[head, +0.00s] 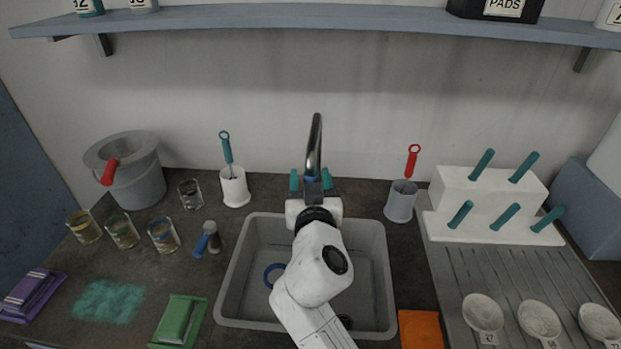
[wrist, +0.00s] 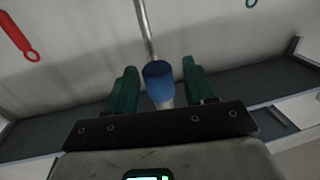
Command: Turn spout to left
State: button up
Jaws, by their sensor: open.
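The spout (head: 314,145) is a shiny metal tube rising behind the sink, its upper end leaning slightly right in the head view. It also shows in the wrist view (wrist: 145,30), running up from a blue collar (wrist: 158,82). My gripper (head: 311,181) is open at the spout's base, its two green fingers on either side of the blue collar. In the wrist view my gripper (wrist: 160,88) shows the collar between the fingers, with small gaps visible at both sides. The base of the tap is hidden behind my gripper.
The grey sink (head: 377,255) lies under my arm, with a blue ring (head: 273,274) in it. A white brush holder (head: 234,187) stands left of the spout and a grey cup (head: 401,202) with a red-handled brush right. A shelf (head: 300,17) runs above.

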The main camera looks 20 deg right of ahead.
grip_shut()
dwell(0.5)
